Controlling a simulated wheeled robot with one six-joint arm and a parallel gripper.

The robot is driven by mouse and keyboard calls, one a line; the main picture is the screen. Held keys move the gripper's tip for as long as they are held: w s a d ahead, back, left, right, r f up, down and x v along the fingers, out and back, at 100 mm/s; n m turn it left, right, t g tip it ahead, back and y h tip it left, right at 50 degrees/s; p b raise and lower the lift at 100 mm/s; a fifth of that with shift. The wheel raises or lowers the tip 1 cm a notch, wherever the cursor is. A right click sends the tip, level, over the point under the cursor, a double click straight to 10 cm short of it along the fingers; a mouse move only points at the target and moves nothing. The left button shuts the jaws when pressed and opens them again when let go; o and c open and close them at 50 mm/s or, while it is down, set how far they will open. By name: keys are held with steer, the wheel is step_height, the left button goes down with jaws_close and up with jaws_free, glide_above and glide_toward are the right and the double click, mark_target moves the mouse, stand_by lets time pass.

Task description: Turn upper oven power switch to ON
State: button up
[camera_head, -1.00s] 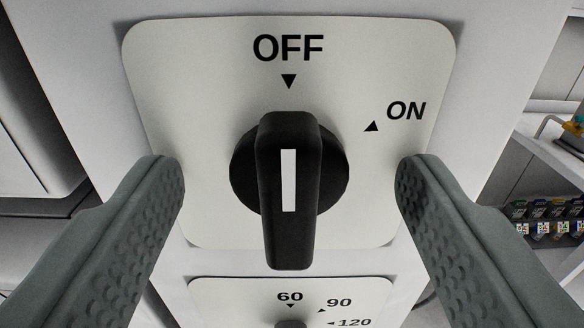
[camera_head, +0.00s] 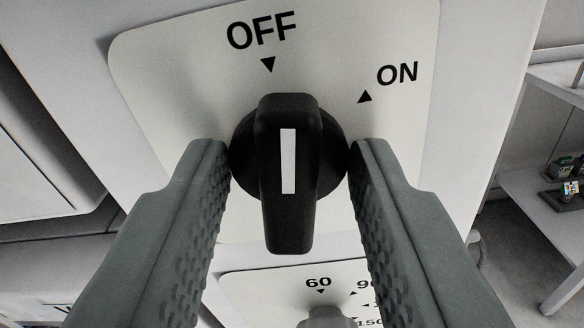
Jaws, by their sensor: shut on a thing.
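The black power switch knob (camera_head: 288,215) with a white pointer line sits on a pale plate (camera_head: 165,75) in the middle of the camera view. The plate carries an OFF mark (camera_head: 262,31) at top and an ON mark (camera_head: 397,74) to its right. The pointer stands a little to the right of the OFF triangle, between OFF and ON and much nearer OFF. My gripper (camera_head: 289,165) is shut on the knob, with one grey finger against each side of its round base. The fingers hide the lower parts of the plate.
A second plate with a temperature dial (camera_head: 325,317) marked 60 and up lies just below, partly hidden by my right finger. A shelf (camera_head: 545,200) with small items stands at the right. A recessed panel (camera_head: 40,150) is at the left.

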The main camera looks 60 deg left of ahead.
steer(key=m, duration=0.4)
stand_by(0.3)
steer(key=shift+m, duration=0.4)
steer(key=m, duration=0.4)
steer(key=shift+m, duration=0.3)
steer(key=o, duration=1.2)
steer(key=v, duration=0.6)
